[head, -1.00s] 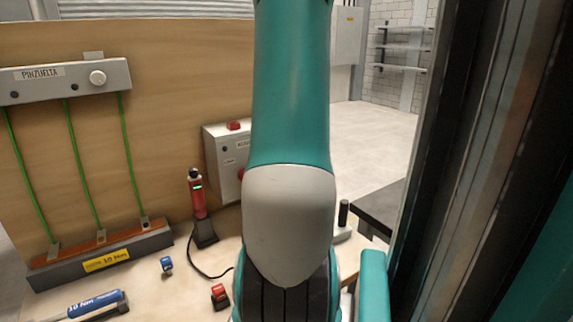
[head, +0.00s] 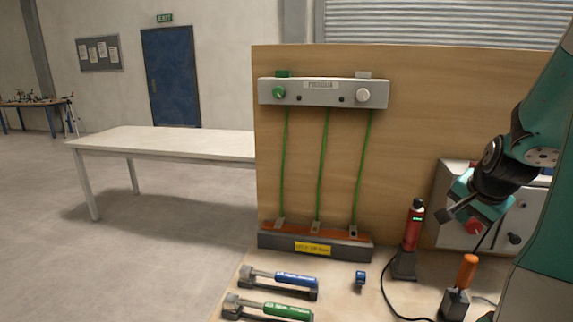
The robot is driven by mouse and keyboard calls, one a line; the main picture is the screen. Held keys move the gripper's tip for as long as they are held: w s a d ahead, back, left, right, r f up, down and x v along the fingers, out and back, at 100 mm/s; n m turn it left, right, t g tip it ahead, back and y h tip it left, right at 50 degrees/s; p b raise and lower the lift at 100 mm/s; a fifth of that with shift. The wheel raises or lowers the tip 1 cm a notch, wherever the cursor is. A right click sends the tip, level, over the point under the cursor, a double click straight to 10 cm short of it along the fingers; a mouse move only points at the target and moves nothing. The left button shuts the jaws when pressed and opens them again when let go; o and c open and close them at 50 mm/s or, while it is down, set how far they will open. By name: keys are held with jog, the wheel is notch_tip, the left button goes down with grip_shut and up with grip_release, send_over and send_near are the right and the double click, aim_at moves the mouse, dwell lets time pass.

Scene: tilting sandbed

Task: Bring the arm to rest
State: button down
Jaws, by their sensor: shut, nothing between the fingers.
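My arm comes down the right side of the head view, in teal with a dark wrist joint. My gripper (head: 446,214) hangs at the end of the wrist, in front of the grey control box (head: 453,231). It is shut and empty. Part of the arm runs out of the picture at the right edge, so its full pose cannot be seen.
The workbench (head: 338,297) holds a blue-handled tool (head: 296,279), a green-handled tool (head: 288,311), a red screwdriver in a stand (head: 412,225) and an orange-handled tool (head: 467,272). A wooden board (head: 415,120) stands behind. A white table (head: 170,141) and open floor lie left.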

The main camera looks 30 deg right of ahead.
jog(key=w+a+r+n+y, duration=0.15)
jog(key=a+n, duration=0.25)
jog(key=a, duration=0.5)
jog(key=w+a+n+y, duration=0.3)
jog(key=a+n, duration=0.1)
jog(key=a, duration=0.5)
jog(key=w+a+r+n+y, duration=0.1)
jog(key=w+a+n+y, duration=0.2)
jog(key=a, duration=0.6)
jog(key=s+a+r+n+g, duration=0.1)
jog(key=s+a+n+g, duration=0.4)
jog(key=s+a+n, duration=0.7)
jog(key=a+n+y, duration=0.1)
jog(key=a, duration=0.3)
jog(key=shift+s+a, duration=0.2)
jog(key=shift+s, duration=0.1)
